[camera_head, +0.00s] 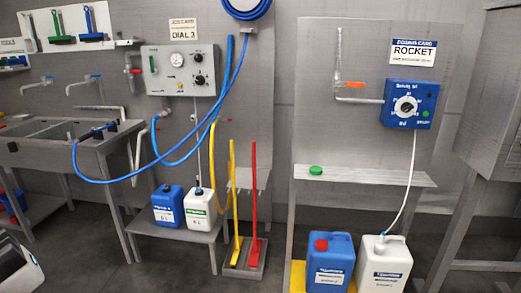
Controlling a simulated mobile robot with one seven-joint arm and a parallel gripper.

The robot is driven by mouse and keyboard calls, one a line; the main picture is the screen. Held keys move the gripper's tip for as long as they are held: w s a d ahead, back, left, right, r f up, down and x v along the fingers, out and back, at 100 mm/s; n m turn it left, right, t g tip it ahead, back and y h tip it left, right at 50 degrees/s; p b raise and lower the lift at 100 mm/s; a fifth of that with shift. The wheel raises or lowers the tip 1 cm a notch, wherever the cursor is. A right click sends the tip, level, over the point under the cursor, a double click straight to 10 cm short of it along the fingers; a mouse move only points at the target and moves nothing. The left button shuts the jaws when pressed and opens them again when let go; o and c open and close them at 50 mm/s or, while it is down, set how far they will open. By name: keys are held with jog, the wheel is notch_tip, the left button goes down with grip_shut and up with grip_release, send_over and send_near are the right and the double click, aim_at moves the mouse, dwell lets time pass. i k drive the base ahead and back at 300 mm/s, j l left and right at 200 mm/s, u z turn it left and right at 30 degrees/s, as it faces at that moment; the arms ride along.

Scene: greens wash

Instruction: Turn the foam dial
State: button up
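A grey wall panel (180,70) at the upper left carries a round gauge (179,60), an upper black knob (198,57) and a lower black knob (200,80). A card above it (183,29) reads "DIAL 3". A blue dosing box (409,104) at the right has a white-rimmed round dial (406,106) under a card (412,52) reading "ROCKET". I cannot tell from the small lettering which one is the foam dial, or where the knobs point. My gripper is not in view.
Blue hose (150,167) loops between the sink (62,140) and panel. Blue and white jugs stand on a low bench (189,231); a larger blue jug (329,262) and white jug (384,263) stand at right. Yellow and red poles rise from a floor tray (245,271).

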aim_at(200, 80)
jog(key=i+u, duration=0.35)
jog(key=i, duration=0.2)
jog(key=i+l+u, duration=0.1)
jog(key=i+u, duration=0.25)
jog(key=i, duration=0.2)
jog(key=i+u, duration=0.2)
jog(key=i, duration=1)
jog(key=i+z, duration=0.5)
jog(key=i, duration=0.15)
jog(key=i+j+z, duration=0.15)
jog(key=i+z, duration=0.3)
jog(key=i, duration=0.15)
